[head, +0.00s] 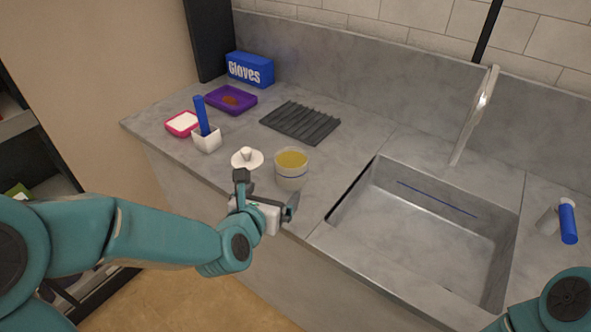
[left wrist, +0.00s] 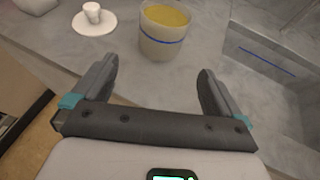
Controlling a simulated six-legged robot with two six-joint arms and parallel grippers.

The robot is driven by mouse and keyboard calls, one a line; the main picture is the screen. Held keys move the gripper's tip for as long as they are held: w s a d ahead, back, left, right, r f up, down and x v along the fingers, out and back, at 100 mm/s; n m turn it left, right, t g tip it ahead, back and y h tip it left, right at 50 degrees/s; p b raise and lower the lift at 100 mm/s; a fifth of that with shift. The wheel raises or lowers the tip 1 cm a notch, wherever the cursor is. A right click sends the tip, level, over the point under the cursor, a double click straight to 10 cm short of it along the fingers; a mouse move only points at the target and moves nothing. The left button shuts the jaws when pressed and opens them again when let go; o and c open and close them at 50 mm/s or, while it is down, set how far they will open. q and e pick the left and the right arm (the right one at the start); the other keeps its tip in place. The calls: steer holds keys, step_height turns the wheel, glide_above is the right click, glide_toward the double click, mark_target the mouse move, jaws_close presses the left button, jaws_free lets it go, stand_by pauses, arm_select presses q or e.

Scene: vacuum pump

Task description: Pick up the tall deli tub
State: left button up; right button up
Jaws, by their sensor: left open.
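The tall deli tub (head: 291,171) stands upright on the grey counter, left of the sink. It is translucent with a blue line around it and yellow contents at the top. In the left wrist view the tub (left wrist: 162,38) is ahead of my left gripper (left wrist: 158,78), roughly centred between the fingers but beyond their tips. My left gripper (head: 266,196) is open and empty at the counter's front edge, apart from the tub. My right gripper is not in view; only part of my right arm shows at the lower right.
A white knobbed lid (head: 247,158) lies just left of the tub. Behind are a black ribbed mat (head: 300,123), white holder (head: 206,140) with a blue handle, pink tray (head: 182,124), purple tray (head: 231,100) and gloves box (head: 250,69). The sink (head: 430,220) lies right.

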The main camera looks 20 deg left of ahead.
mark_target(286, 179)
arm_select(q)
steer(key=x, duration=0.8)
steer(key=shift+w+d+f+p, duration=0.1)
steer(key=shift+w+f+p, duration=0.15)
steer(key=shift+w+p, duration=0.1)
steer(key=shift+w+f, duration=0.2)
steer(key=shift+w, duration=0.3)
steer(key=p+x, duration=0.1)
steer(key=x, duration=0.4)
steer(key=shift+w+d, duration=0.1)
steer(key=c, duration=0.8)
